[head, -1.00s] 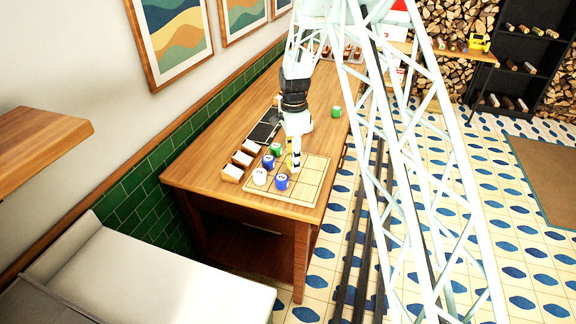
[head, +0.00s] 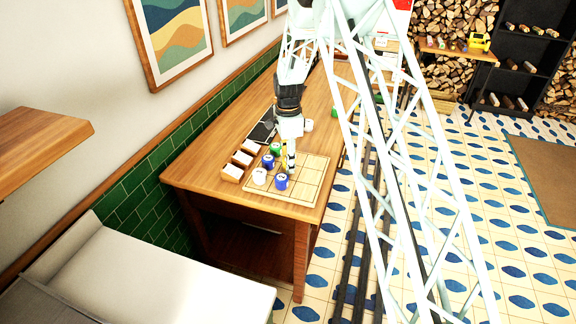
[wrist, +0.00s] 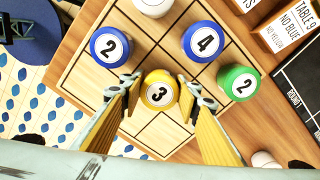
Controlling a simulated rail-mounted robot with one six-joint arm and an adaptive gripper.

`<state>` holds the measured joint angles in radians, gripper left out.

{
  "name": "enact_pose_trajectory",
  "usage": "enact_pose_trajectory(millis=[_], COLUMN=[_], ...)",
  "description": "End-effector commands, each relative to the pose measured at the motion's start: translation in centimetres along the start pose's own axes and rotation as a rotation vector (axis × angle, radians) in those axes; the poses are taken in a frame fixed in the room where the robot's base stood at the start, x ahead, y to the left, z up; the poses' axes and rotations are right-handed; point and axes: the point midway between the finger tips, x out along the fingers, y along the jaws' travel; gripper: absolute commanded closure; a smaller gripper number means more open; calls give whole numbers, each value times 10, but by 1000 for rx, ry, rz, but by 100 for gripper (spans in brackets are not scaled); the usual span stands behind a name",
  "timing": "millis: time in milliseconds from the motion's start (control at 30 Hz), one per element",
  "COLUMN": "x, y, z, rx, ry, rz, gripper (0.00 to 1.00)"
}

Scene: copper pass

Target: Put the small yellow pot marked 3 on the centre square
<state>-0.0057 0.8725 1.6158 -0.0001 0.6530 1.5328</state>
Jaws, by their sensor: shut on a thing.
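The small yellow pot marked 3 (wrist: 159,90) sits between the fingers of my gripper (wrist: 160,98) in the wrist view. My gripper is shut on it. In the head view my gripper (head: 291,168) is over the middle of the wooden grid board (head: 308,188), and the fingers largely hide the pot. I cannot tell whether the pot touches the board. On the board, a blue pot marked 2 (wrist: 110,46), a blue pot marked 4 (wrist: 203,41) and a white pot (wrist: 152,5) stand close around it. The centre square is partly covered by my gripper and pot.
A green pot marked 2 (wrist: 239,83) stands near the board's edge, beside my right-hand finger. White cards in wooden holders (head: 233,172) and a dark slate (head: 262,132) lie left of the board. The board's right side is clear.

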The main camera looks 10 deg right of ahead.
Motion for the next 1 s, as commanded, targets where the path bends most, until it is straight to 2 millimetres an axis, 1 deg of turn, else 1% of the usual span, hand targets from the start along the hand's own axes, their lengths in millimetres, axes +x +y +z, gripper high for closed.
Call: enact_pose_trajectory(millis=[33, 133, 633, 667, 800, 1000], x=[5, 9, 14, 14, 13, 13], y=[0, 0, 0, 0, 0, 0], z=[0, 0, 0, 0, 0, 0], rx=[0, 0, 0, 0, 0, 0], ry=[0, 0, 0, 0, 0, 0], rz=[1, 1, 0, 0, 0, 0], gripper=[82, 82, 82, 69, 57, 56])
